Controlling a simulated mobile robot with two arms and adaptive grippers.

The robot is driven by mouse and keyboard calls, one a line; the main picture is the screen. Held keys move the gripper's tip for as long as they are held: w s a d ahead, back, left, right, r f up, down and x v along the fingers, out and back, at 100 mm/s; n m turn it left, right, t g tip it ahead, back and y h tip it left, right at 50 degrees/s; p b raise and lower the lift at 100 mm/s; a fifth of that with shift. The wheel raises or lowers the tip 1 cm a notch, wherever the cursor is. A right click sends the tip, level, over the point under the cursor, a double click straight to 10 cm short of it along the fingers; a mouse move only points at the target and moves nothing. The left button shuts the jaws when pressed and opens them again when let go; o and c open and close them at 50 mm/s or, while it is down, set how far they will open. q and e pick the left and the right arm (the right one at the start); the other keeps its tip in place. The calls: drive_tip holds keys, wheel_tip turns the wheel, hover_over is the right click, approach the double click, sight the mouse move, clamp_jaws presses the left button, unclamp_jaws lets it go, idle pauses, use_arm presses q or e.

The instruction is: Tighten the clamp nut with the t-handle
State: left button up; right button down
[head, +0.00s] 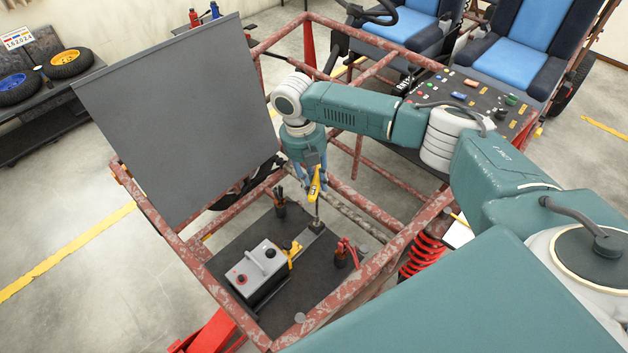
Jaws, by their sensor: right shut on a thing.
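My right gripper (313,187) points down over the front bay of the chassis. It is shut on a yellow t-handle (315,183) whose thin shaft runs down toward a small dark fitting (316,226) on a grey strip. The clamp nut itself is too small to make out, and I cannot tell whether the shaft tip touches it. A grey battery box (257,270) with a handle and a red terminal stands on the dark tray (226,243). A yellow clamp piece (294,252) is at its right side. My left gripper is not in view.
Rusty red frame tubes (375,247) surround the bay. A large grey panel (170,120) stands at its left. Dark cups with red-handled (349,248) and black-handled (279,198) tools stand on the tray. A switch panel (470,95) and blue seats (405,20) are behind.

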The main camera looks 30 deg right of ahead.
drive_tip(key=shift+f+b, duration=0.35)
drive_tip(key=shift+f, duration=0.55)
